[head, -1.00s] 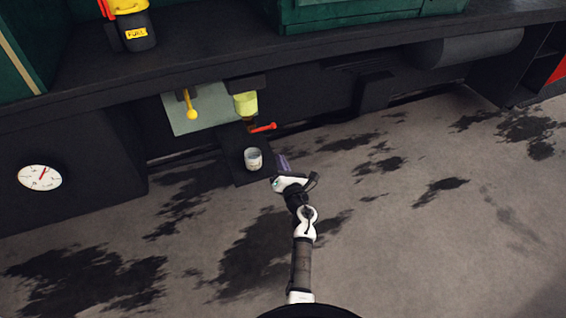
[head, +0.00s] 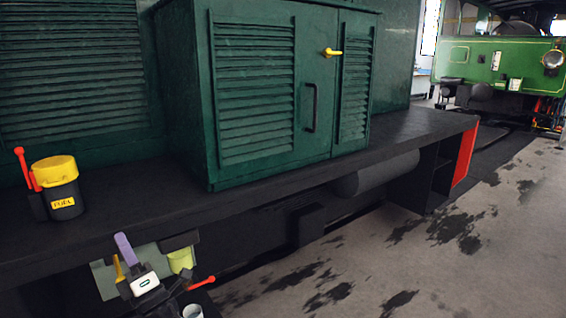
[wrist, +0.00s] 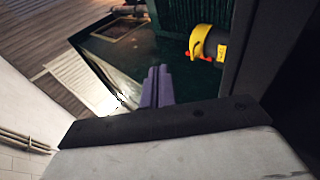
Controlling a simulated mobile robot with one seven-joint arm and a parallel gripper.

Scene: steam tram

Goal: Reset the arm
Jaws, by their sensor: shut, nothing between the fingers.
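My gripper (head: 122,238) is at the lower left of the head view, its purple fingers pointing up and its white body below them. The fingers are together and empty. They also show side by side in the middle of the wrist view (wrist: 157,72). The gripper appears in front of the running-board edge, below and right of the fuel can. Most of my arm is out of the head view.
A fuel can (head: 66,203) with yellow lid and red lever stands on the dark ledge (head: 120,215) beside a green louvred cabinet (head: 285,90). A yellow-green cup (head: 180,260), red lever (head: 201,283) and white cup (head: 193,311) are near the gripper. Stained floor (head: 400,260) is open at right.

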